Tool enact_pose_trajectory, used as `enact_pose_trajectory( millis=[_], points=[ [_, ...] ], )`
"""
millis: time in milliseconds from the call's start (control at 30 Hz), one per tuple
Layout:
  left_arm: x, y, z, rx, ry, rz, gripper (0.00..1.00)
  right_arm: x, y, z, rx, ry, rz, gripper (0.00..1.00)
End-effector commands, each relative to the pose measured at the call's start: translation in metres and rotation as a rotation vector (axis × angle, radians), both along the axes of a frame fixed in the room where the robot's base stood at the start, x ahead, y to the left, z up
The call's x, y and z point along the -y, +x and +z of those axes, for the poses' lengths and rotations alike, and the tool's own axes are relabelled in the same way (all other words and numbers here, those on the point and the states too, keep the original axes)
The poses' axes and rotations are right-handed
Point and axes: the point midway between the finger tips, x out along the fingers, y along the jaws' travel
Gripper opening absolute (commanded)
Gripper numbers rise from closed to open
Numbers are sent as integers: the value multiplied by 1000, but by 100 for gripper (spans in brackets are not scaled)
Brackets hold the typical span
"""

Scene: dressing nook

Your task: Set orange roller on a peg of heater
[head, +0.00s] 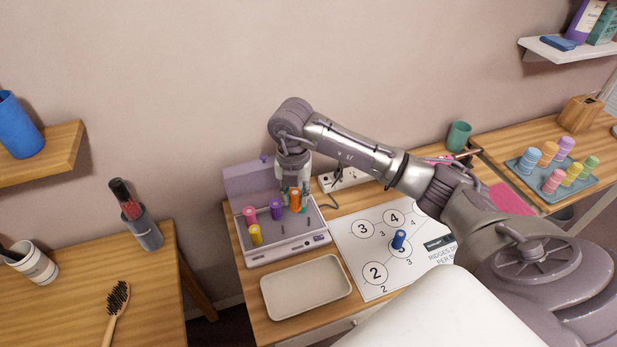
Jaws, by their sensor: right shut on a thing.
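The heater (270,256) is a pale purple box with an open lid, standing at the back left of the middle table. A pink roller (250,215), a purple roller (277,209) and a yellow roller (255,236) stand upright on it. My right gripper (294,193) comes down from above and is shut on the orange roller (295,203). The orange roller is upright at the heater's back right, beside the purple one. I cannot tell whether its lower end is around a peg. My left gripper is not in view.
An empty beige tray (306,311) lies in front of the heater. A numbered white mat (352,246) to the right bears a blue roller (398,239). A blue-grey tray (526,178) with several rollers sits on the right table. A hairbrush (117,305) lies on the left table.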

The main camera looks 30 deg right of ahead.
Motion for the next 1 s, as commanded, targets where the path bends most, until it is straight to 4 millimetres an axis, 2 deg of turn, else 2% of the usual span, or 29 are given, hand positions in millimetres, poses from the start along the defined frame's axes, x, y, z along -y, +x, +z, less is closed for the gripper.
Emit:
enact_pose_trajectory(
  millis=[100,200,300,400,600,1000],
  points=[
    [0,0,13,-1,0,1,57,15,7,0,-3,0,-420,2],
    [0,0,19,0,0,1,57,27,11,-4,-3,-2,-747,2],
    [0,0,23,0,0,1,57,36,14,-8,-3,0,-1012,2],
    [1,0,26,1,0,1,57,43,16,-10,0,-1,-1202,2],
    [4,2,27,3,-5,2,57,49,17,-14,-1,0,-1363,2],
    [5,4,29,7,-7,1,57,49,17,-13,0,0,-1364,2]
  ],
)
